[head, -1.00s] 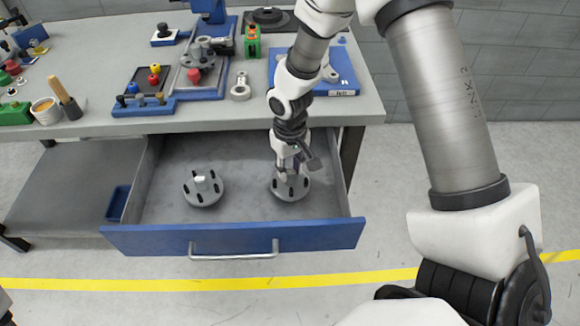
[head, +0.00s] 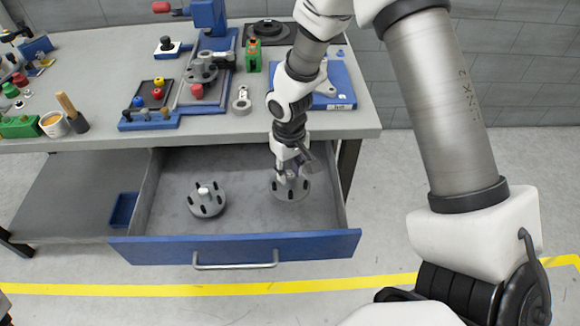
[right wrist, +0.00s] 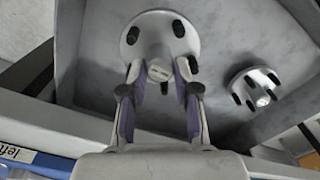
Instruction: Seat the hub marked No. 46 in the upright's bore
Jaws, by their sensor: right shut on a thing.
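Two grey round hubs with dark studs sit in the open drawer. My right gripper (head: 291,173) points down at the right hub (head: 298,191). In the right wrist view my right gripper (right wrist: 159,88) is shut on the central boss of this hub (right wrist: 143,42). The boss carries a small mark that I cannot read. The other hub (head: 207,203) stands free to the left in the drawer; it also shows in the right wrist view (right wrist: 246,83). A grey part (head: 203,72) on the blue fixture may be the upright; its bore is not clear. My left gripper is out of view.
The blue-fronted drawer (head: 236,248) is pulled out below the bench (head: 300,121), its walls around the hubs. On the bench are a blue labelled plate (head: 342,88), a grey ring-ended part (head: 241,103), a green-and-orange item (head: 253,55) and a wooden-handled tool (head: 70,110).

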